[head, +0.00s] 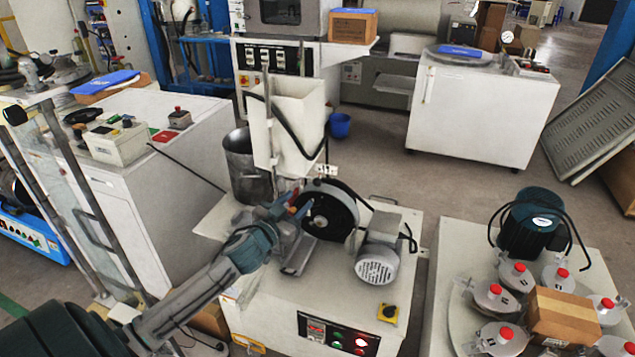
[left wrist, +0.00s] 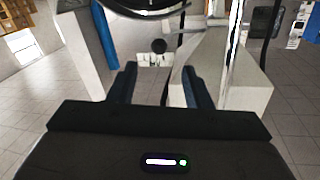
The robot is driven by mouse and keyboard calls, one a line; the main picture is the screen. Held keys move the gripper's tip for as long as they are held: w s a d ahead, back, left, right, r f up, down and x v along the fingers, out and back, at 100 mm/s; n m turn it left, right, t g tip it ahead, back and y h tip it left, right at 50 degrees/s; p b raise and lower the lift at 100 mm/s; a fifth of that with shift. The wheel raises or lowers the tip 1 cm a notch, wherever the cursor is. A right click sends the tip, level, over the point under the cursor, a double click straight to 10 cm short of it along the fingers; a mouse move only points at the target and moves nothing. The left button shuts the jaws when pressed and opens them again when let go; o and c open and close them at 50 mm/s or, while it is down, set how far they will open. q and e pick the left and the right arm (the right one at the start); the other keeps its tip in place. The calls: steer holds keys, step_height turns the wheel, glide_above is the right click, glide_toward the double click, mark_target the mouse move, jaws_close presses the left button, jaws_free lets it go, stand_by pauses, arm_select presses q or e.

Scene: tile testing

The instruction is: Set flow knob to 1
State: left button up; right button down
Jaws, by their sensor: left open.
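My left gripper (head: 291,207) reaches in from the lower left to the abrasion machine, just below the white hopper (head: 290,110) and left of the dark wheel (head: 333,212). In the left wrist view its two blue fingers (left wrist: 158,85) are apart, with nothing between them. A small dark round knob (left wrist: 158,46) shows just beyond and between the fingertips, apart from them. It may be the flow knob; its setting cannot be read. In the head view I cannot make it out near the gripper. My right gripper is not in view.
A motor (head: 378,255) sits right of the wheel. A front panel (head: 338,333) has lit buttons, with a yellow switch (head: 388,312) above. A metal bucket (head: 247,165) stands behind. Red-capped jars (head: 497,292) and a cardboard box (head: 563,318) fill the right-hand table.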

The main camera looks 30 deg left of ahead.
mark_target(315, 185)
arm_select(q)
steer(key=w, duration=0.9)
steer(key=shift+a, duration=0.15)
jaws_close()
